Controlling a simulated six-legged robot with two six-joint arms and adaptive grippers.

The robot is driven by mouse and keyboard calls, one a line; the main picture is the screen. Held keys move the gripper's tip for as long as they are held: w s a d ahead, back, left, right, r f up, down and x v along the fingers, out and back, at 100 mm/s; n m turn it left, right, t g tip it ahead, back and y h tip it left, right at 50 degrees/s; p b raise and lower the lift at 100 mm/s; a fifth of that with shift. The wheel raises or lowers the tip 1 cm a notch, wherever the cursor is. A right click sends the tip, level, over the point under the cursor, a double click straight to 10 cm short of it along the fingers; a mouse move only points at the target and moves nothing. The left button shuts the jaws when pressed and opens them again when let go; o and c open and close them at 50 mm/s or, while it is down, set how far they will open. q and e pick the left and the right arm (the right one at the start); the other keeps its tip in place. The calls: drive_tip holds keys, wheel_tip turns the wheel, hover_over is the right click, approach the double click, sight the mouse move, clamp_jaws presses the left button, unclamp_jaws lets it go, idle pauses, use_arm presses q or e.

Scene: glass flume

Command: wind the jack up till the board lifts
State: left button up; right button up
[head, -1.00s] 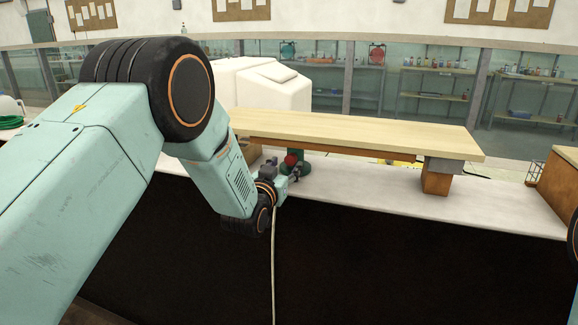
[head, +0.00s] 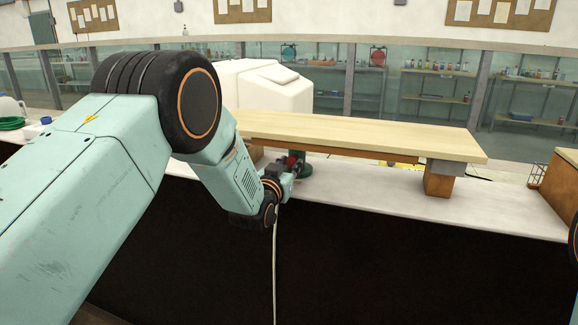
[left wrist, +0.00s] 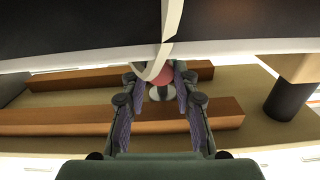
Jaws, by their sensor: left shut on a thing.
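The pale wooden board (head: 360,134) spans the counter and rests at its right on a brown block (head: 439,181). The green jack (head: 305,169) stands under its left part, with a red knob (head: 293,160) on its near side. My left gripper (head: 290,170) is shut on the red knob. In the left wrist view the fingers (left wrist: 160,97) straddle the red knob (left wrist: 163,75), below the board's tan underside and brown battens (left wrist: 120,117). My arm hides the board's left end. Whether the jack's top touches the board cannot be told. My right gripper is out of view.
The white counter (head: 390,197) has bare room between jack and block. A wooden box (head: 558,190) and a small wire basket (head: 536,174) stand at right, a white tank (head: 262,88) behind the board. A pale cord (head: 275,265) hangs by my left gripper.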

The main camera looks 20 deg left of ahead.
use_arm(q)
clamp_jaws()
drive_tip(key=shift+m, duration=0.3)
drive_tip(key=m, duration=0.5)
drive_tip(key=shift+m, duration=0.3)
drive_tip(key=m, duration=1.2)
drive_tip(key=shift+m, duration=0.4)
drive_tip(key=m, duration=0.6)
drive_tip(key=shift+m, duration=0.3)
